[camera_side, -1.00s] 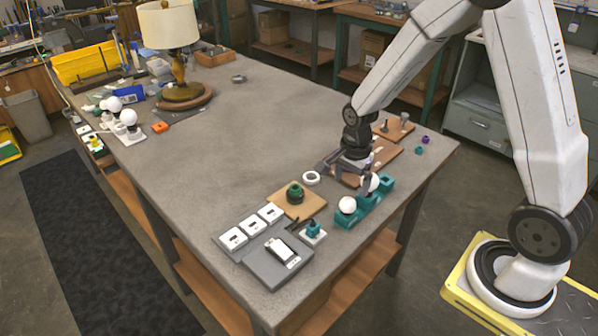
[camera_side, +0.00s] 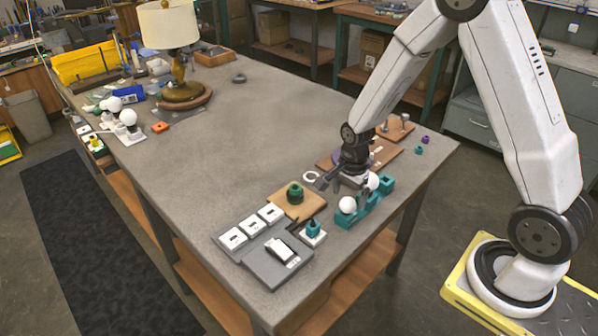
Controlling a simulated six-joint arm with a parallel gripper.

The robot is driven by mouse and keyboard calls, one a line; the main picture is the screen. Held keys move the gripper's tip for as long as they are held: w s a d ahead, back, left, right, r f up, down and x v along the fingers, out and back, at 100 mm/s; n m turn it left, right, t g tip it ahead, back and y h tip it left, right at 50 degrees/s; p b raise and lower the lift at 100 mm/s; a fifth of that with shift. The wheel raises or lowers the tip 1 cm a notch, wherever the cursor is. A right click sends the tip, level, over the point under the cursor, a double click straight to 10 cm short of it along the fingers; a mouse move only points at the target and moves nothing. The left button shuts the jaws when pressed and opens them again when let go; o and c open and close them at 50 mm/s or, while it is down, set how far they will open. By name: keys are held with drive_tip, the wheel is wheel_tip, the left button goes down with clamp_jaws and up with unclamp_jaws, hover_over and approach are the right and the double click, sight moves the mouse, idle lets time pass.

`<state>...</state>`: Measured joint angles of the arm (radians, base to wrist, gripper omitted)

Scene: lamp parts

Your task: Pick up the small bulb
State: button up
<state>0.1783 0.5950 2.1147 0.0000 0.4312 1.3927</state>
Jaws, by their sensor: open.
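Two white bulbs sit in the teal holder (camera_side: 386,187) near the table's front right edge. The left bulb (camera_side: 347,205) shows fully. Which of the two is smaller is hard to tell. My gripper (camera_side: 350,189) is open, low over the holder, with its fingers beside and between the bulbs. Contact with either bulb cannot be made out.
A white ring (camera_side: 311,177) and a wooden board (camera_side: 284,205) with a green part (camera_side: 294,193) lie left of the gripper. White switch blocks (camera_side: 252,226) and a grey plate (camera_side: 262,268) are at the front. The table's middle is clear.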

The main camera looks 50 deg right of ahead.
sight(349, 199)
drive_tip(key=shift+f, duration=1.8)
drive_tip(key=c, duration=1.1)
drive_tip(key=shift+r, duration=0.1)
drive_tip(key=shift+c, duration=0.2)
drive_tip(key=shift+r, duration=4.9)
